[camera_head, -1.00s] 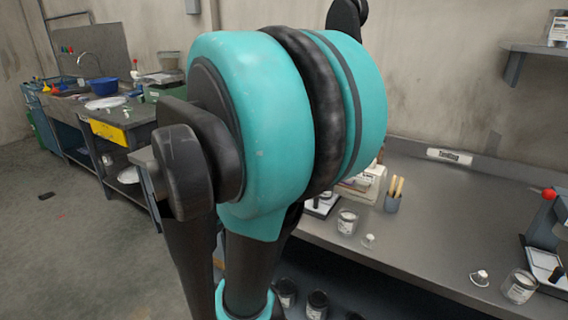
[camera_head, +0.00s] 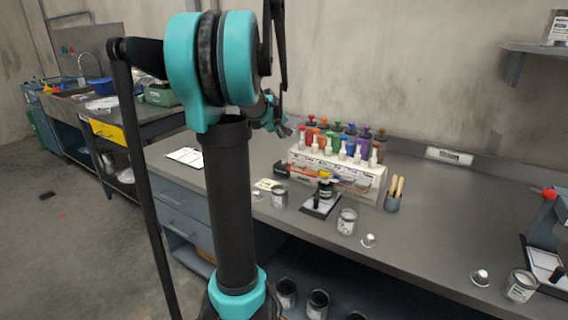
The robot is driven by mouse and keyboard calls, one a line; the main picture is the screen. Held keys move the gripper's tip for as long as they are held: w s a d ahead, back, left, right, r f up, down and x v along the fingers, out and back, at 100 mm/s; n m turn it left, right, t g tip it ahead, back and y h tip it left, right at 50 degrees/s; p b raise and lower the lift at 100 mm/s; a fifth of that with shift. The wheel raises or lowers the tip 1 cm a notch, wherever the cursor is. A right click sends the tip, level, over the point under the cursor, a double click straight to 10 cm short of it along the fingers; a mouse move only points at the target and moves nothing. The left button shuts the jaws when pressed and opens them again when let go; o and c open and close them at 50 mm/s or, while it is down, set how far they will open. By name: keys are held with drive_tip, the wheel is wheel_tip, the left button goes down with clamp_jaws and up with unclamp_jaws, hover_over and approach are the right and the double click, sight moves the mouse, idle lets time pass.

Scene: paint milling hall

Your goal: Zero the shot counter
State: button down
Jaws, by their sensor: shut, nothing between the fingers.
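I cannot make out a shot counter for certain in this view. A device with a red ball knob (camera_head: 549,193) stands at the right edge of the bench, cut off by the frame; no counter face shows on it. My gripper (camera_head: 284,131) is small and partly hidden behind my own arm. It is shut and empty, above the bench and left of a white rack (camera_head: 340,170) of bottles with coloured tops. It appears apart from the rack.
The grey bench (camera_head: 440,215) holds glass jars (camera_head: 347,221), a dark bottle (camera_head: 325,190) on a small board, a cup of brushes (camera_head: 393,195) and a white sheet (camera_head: 186,157). A wall shelf (camera_head: 530,47) juts out at upper right. Open floor lies at left.

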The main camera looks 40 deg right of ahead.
sight(283, 162)
drive_tip(key=shift+d+f, duration=0.1)
idle(0.3)
drive_tip(key=shift+f, duration=4.3)
drive_tip(key=shift+f, duration=0.15)
drive_tip(key=shift+f, duration=0.25)
drive_tip(key=shift+f, duration=0.4)
drive_tip(key=shift+r, duration=0.85)
